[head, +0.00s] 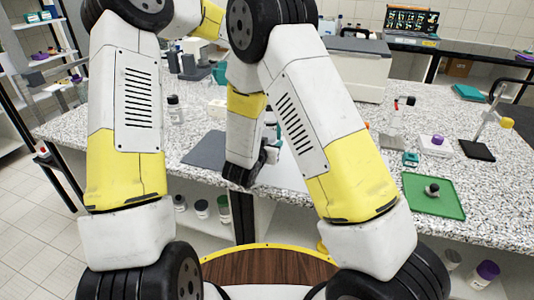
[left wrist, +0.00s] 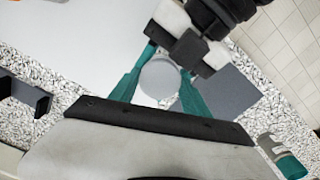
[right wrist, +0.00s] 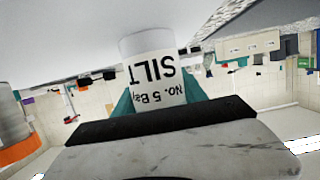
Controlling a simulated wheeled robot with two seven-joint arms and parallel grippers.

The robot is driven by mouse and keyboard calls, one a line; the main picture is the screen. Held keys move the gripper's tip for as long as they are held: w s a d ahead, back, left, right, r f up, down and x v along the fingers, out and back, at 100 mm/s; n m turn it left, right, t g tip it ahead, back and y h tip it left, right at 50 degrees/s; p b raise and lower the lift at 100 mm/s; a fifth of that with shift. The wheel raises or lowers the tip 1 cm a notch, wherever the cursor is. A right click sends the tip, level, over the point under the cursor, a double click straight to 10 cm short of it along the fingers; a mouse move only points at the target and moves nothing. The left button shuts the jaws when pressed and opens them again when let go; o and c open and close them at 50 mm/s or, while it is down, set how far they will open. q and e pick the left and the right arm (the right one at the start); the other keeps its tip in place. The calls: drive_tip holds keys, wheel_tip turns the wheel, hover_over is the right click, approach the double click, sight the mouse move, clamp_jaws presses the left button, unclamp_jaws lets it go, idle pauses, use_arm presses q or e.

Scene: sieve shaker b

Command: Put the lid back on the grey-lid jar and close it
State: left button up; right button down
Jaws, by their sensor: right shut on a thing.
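A white jar labelled "No. 5 Bay SILT" (right wrist: 157,72) is between the teal fingers of my right gripper (right wrist: 160,95), which is shut on it. The label reads upside down in the right wrist view. The end of the jar nearer the gripper is hidden. In the left wrist view a round light-grey lid (left wrist: 160,80) lies between the teal fingers of my left gripper (left wrist: 165,72), one on each side. Whether the fingers press on it is unclear, as is whether it sits on the jar.
A dark grey mat (head: 205,150) lies on the speckled bench. A green tray (head: 450,203) with a small dark-topped object is at the right. A white device (head: 435,146) and a stand (head: 482,148) are behind it. A grey-and-orange thing (right wrist: 15,130) is close by at left in the right wrist view.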

use_arm(q)
drive_tip(key=c, duration=0.8)
drive_tip(key=shift+o, duration=0.2)
drive_tip(key=m, duration=1.3)
drive_tip(key=o, duration=1.5)
drive_tip(key=shift+o, duration=0.2)
